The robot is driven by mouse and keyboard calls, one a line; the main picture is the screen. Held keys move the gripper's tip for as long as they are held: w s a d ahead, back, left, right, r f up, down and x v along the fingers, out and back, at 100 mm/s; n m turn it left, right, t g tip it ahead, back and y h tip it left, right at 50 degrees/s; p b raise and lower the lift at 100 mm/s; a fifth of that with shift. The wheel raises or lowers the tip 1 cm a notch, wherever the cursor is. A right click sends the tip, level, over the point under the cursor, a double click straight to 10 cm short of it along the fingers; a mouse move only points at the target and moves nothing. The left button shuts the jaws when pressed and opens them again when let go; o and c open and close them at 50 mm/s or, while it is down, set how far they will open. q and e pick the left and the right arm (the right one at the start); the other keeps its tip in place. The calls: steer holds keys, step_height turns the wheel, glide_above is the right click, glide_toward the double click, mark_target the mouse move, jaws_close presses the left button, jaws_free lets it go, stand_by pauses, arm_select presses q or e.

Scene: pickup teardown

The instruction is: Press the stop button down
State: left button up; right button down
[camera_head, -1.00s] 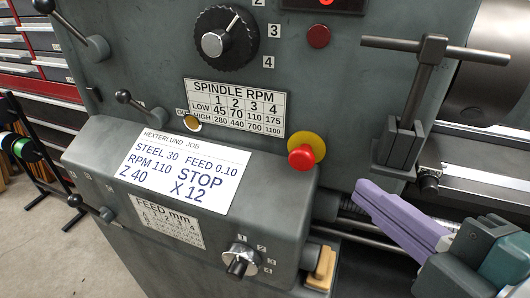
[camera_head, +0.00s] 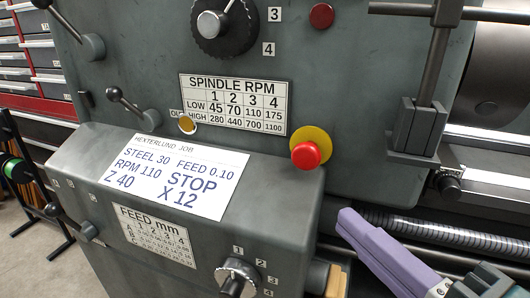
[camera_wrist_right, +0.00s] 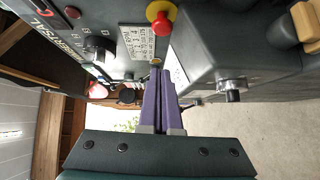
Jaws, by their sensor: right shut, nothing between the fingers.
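The stop button (camera_head: 306,155) is a red mushroom knob on a round yellow plate, on the front of the grey machine, right of the spindle chart. It also shows in the right wrist view (camera_wrist_right: 161,24) near the top. My right gripper (camera_head: 346,217) has purple fingers that are shut and empty. In the head view its tips are below and to the right of the button, apart from it. In the right wrist view the shut fingers (camera_wrist_right: 158,68) point up toward the button, with a gap between. My left gripper is in neither view.
A job card (camera_head: 178,176) lies on the sloped housing left of the button. A feed knob (camera_head: 236,277) sticks out below. A chuck key (camera_head: 425,85) stands in a holder to the right. A ribbed leadscrew cover (camera_head: 440,232) runs behind my right gripper.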

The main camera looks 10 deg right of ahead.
glide_toward(312, 162)
steer(key=w+a, duration=0.2)
steer(key=a, duration=0.1)
steer(key=w+a, duration=0.1)
steer(key=a, duration=0.1)
steer(key=shift+w+a+r, duration=0.1)
steer(key=shift+w+r, duration=0.1)
steer(key=w+d, duration=0.1)
steer(key=w, duration=0.1)
steer(key=shift+w+d+f+b, duration=0.15)
steer(key=shift+w+d+b, duration=0.2)
steer(key=shift+w, duration=0.05)
steer(key=shift+w+d, duration=0.2)
steer(key=shift+w, duration=0.1)
steer(key=shift+w+d+f, duration=0.1)
steer(key=shift+w+d, duration=0.45)
steer(key=shift+w, duration=0.15)
steer(key=shift+d+f, duration=0.1)
steer(key=shift+f, duration=0.05)
steer(key=shift+s, duration=0.15)
